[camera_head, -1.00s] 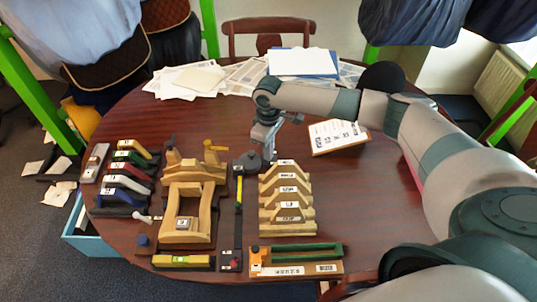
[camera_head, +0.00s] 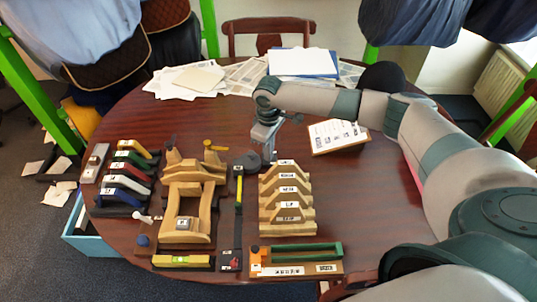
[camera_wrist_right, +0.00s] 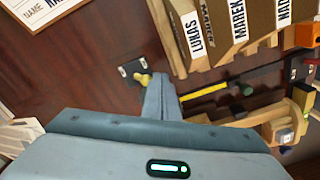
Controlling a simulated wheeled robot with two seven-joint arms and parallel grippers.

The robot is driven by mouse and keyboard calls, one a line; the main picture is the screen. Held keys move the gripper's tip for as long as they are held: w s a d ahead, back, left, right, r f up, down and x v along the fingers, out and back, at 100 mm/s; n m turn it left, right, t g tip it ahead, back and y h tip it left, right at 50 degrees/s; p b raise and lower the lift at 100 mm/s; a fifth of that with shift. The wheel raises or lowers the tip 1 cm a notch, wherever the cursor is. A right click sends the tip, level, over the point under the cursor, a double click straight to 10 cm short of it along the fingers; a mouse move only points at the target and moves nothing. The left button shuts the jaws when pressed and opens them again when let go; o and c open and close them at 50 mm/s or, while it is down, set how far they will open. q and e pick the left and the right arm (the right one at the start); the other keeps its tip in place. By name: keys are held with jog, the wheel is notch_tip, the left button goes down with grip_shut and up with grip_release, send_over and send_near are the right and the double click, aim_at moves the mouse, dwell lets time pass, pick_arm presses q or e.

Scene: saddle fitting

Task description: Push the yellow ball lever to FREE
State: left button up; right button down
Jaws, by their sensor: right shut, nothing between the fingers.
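The yellow ball lever (camera_wrist_right: 143,79) shows in the right wrist view as a small yellow knob on a dark plate with pale labels. It lies right beside my right gripper's fingertips (camera_wrist_right: 158,80), just to their left; I cannot tell whether they touch. The label words are too small to read, so the lever's setting is unclear. In the head view my right gripper (camera_head: 267,150) points down over the table behind the wooden name racks, shut and empty, and the lever cannot be made out there. My left gripper is not in view.
Wooden racks with name labels (camera_head: 287,190) stand close to the gripper. A yellow tape strip (camera_head: 239,187), a wooden saddle frame (camera_head: 187,210) and several coloured clamps are to the left. A labelled card (camera_head: 338,136) lies to the right. Papers cover the back; the right table area is clear.

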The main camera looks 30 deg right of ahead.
jog(key=shift+f, duration=1.6)
dwell(0.5)
jog(key=shift+w+d, duration=0.25)
jog(key=shift+w, duration=0.25)
dwell(0.3)
jog(key=shift+w+d+b, duration=0.15)
jog(key=shift+w+b, duration=0.15)
jog(key=shift+b, duration=0.1)
jog(key=shift+w+d+b, duration=0.25)
jog(key=shift+w, duration=0.3)
jog(key=shift+w+d+b, duration=0.2)
jog(key=shift+w+d, duration=0.05)
jog(key=shift+w, duration=0.25)
jog(key=shift+s, duration=0.1)
jog(key=shift+s+a+r+p, duration=0.1)
jog(key=shift+s+a+p, duration=0.2)
jog(key=shift+p, duration=0.45)
jog(key=shift+s, duration=0.15)
jog(key=shift+p, duration=0.35)
